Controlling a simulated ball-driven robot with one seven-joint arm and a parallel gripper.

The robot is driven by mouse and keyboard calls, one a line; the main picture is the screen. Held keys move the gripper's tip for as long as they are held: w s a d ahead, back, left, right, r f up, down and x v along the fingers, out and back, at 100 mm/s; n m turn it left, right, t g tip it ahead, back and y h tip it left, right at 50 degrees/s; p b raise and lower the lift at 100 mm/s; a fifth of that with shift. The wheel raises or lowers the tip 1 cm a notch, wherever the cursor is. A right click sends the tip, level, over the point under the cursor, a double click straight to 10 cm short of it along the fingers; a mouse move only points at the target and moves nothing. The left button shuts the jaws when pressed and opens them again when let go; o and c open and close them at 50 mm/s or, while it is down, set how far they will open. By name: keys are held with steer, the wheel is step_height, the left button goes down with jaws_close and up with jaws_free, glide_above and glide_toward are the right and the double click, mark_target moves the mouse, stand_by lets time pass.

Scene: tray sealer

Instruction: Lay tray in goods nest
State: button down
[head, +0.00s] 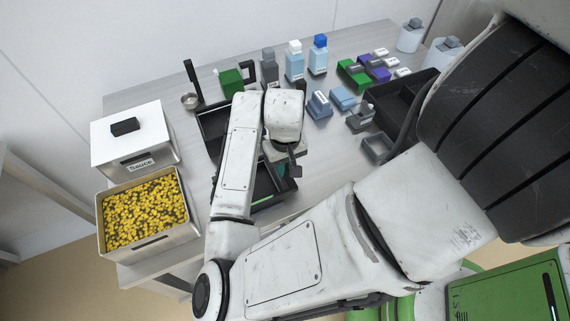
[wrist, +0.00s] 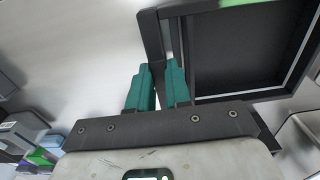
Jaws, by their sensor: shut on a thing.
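My gripper (wrist: 158,85) has teal fingers and is shut on the side wall of a black tray (wrist: 185,50). The tray extends to the right of the fingers in the wrist view, its flat inside empty where it shows. In the head view my gripper (head: 285,170) is low over the table's front part, partly hidden by my wrist. A black rectangular piece with a green strip (head: 269,201) shows beneath it. A second black open-topped piece (head: 208,132) lies behind my forearm, mostly hidden. I cannot tell which black piece is the goods nest.
A steel bin of yellow pieces (head: 101,215) and a white box labelled Sauce (head: 150,148) stand at the left. Bottles (head: 294,65), small coloured blocks (head: 350,75) and a large black bin (head: 385,105) fill the back and right. Bare table (head: 320,150) shows right of my gripper.

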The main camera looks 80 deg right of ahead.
steer(key=c, duration=1)
jaws_free()
steer(key=c, duration=0.3)
steer(key=shift+r, duration=0.15)
steer(key=shift+r+p, duration=3.2)
steer(key=shift+r, duration=0.2)
